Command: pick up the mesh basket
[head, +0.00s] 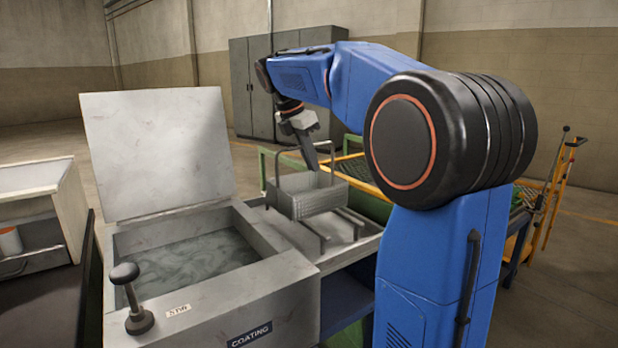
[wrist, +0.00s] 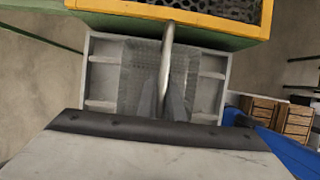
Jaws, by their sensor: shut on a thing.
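The mesh basket (head: 306,195) is a grey wire box with a tall looped handle, in the head view to the right of the coating tank. My gripper (head: 318,163) is above the basket and shut on its handle. In the wrist view the handle bar (wrist: 166,65) runs between the fingers of my gripper (wrist: 163,95), and the basket (wrist: 140,75) shows below. The basket looks level, over a grey rack with rails (head: 345,228). I cannot tell whether it touches the rack.
The coating tank (head: 285,277) has its lid (head: 155,145) raised and liquid (head: 190,262) inside. A knobbed lever (head: 132,298) stands at its front left corner. A green and yellow bin (wrist: 185,30) borders the rack. Grey cabinets (head: 250,90) stand behind.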

